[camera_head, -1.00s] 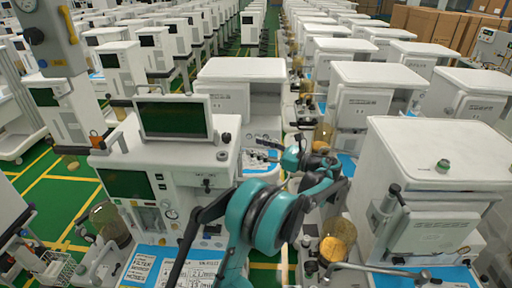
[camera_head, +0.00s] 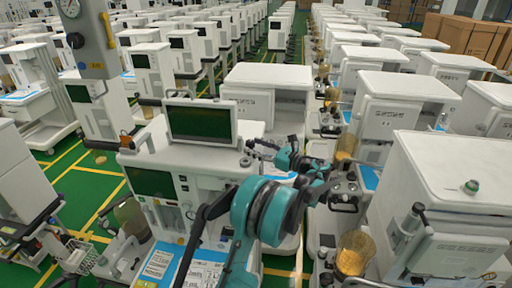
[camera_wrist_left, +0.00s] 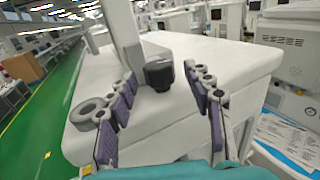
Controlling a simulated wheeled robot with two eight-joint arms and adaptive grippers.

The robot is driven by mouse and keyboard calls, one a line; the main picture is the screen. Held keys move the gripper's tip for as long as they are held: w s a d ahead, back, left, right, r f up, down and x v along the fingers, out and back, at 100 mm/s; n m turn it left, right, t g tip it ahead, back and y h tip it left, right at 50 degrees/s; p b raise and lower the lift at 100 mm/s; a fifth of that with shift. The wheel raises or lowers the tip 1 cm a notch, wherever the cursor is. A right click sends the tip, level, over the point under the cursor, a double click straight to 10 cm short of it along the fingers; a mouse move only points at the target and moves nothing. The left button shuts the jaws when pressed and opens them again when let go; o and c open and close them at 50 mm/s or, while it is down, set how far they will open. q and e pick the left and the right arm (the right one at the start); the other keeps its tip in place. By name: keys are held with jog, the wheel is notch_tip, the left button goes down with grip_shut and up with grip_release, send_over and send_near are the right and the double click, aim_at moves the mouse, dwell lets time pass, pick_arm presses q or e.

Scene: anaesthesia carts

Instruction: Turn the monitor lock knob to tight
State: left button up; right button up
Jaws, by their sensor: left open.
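The monitor (camera_head: 200,122) stands on the white cart left of centre in the head view. The lock knob (camera_wrist_left: 159,73) is a short black cylinder beside the monitor's grey post (camera_wrist_left: 125,35) in the left wrist view. My left gripper (camera_head: 255,150) reaches to the right edge of that cart top. In the wrist view its purple-padded fingers (camera_wrist_left: 166,103) are wide apart and empty. The knob lies beyond and between the fingertips, apparently untouched. In the head view the fingers are small and the knob is hard to make out. My right gripper is not seen.
Green floor aisles run between the cart rows.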

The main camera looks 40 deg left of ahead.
pick_arm(q)
jog(key=c, duration=1.2)
jog(key=shift+o, duration=0.2)
jog(key=shift+s+a+f+m+t+b, duration=0.1)
jog(key=shift+s+m+t+b, duration=0.1)
jog(key=shift+m+t+b, duration=0.55)
jog(key=shift+s+m+t+b, duration=0.15)
jog(key=shift+m+t+b, duration=0.3)
jog(key=shift+t, duration=0.5)
jog(key=shift+s+m+t+h+b, duration=0.15)
jog(key=shift+m+t+h+b, duration=0.2)
jog(key=shift+m+t, duration=0.65)
jog(key=shift+t, duration=1)
jog(key=o, duration=1.2)
jog(key=shift+c, duration=0.2)
